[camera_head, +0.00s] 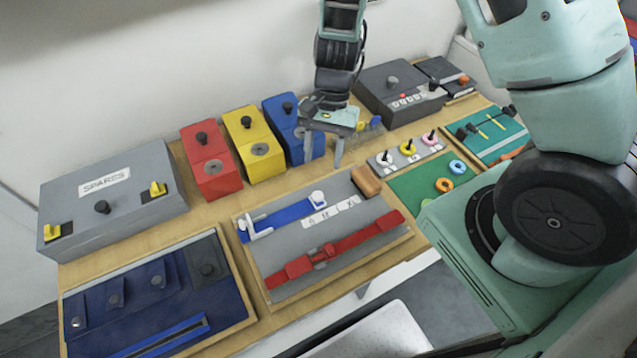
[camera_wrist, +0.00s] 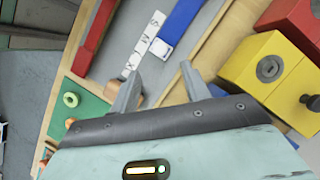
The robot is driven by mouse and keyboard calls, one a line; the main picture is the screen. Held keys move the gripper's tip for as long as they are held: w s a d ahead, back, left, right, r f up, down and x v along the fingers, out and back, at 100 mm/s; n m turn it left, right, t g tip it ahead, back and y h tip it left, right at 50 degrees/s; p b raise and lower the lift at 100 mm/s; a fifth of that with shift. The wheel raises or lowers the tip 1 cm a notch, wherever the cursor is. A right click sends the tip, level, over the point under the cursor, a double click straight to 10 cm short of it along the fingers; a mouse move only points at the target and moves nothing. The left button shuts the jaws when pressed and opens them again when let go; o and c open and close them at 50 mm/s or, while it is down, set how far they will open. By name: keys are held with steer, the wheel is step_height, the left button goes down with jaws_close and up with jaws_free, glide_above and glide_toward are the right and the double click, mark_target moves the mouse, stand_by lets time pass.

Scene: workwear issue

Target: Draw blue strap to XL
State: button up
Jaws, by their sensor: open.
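The blue strap (camera_head: 288,217) lies on a grey board (camera_head: 262,262), with a white buckle (camera_head: 260,229) at its left and a white end piece (camera_head: 317,197) at its right. In the wrist view the blue strap (camera_wrist: 183,20) and its end piece (camera_wrist: 160,48) lie beyond the fingertips. A white size strip (camera_head: 332,212) runs beside the strap, its XL end toward the wooden block (camera_head: 365,181); the end piece sits short of that end. My gripper (camera_head: 323,160) is open and empty above the board's back edge, apart from the strap.
A red strap (camera_head: 340,248) lies in front on the same board. Red (camera_head: 208,170), yellow (camera_head: 252,155) and blue (camera_head: 284,119) boxes stand behind it. A green panel with rings (camera_head: 413,192) is to the right, and a grey spares box (camera_head: 125,200) is at the left.

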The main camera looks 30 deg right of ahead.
mark_target(318, 195)
steer(key=x, duration=0.8)
steer(key=shift+a+f+p, duration=0.1)
steer(key=shift+f+p, duration=0.15)
steer(key=shift+p, duration=0.05)
